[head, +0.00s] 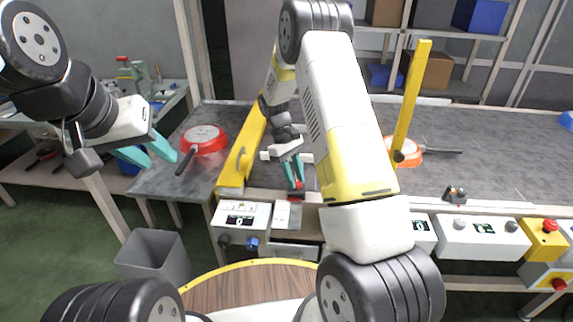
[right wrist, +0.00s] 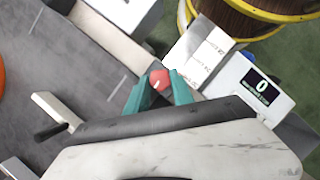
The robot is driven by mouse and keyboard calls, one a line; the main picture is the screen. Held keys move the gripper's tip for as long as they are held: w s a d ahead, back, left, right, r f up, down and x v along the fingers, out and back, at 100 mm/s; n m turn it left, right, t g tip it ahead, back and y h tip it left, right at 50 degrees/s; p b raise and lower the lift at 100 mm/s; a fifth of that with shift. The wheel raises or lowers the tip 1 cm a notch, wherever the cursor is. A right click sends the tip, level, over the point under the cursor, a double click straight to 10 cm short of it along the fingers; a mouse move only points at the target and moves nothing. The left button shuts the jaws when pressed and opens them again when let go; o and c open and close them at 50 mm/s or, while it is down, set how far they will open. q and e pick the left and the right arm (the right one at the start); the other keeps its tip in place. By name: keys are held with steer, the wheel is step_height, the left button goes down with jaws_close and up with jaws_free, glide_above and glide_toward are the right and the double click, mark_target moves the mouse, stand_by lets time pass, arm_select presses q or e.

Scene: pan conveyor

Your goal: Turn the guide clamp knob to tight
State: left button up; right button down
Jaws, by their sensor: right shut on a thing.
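The red guide clamp knob (right wrist: 160,78) sits between the two teal fingertips of my right gripper (right wrist: 157,87) in the right wrist view, with a pale mark on its top. In the head view the red knob (head: 296,196) shows just under the right fingertips (head: 295,188), at the front edge of the conveyor. My right gripper is shut on the knob, which is partly hidden by the fingers. My left gripper (head: 160,157) is open and empty, in the air at the left, its teal fingers apart near a red pan.
The red pan (head: 204,138) lies on the grey belt at left; an orange pan (head: 408,151) lies behind a yellow post (head: 411,100). A yellow guard (head: 243,155) stands left of my right gripper. Control boxes (head: 240,216) line the front edge. A grey bin (head: 153,256) stands on the floor.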

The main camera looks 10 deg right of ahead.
steer(key=shift+m, duration=0.3)
steer(key=c, duration=1.1)
jaws_free()
steer(key=v, duration=0.7)
steer(key=shift+w+r, duration=0.15)
steer(key=shift+r, duration=0.25)
steer(key=shift+a, duration=0.1)
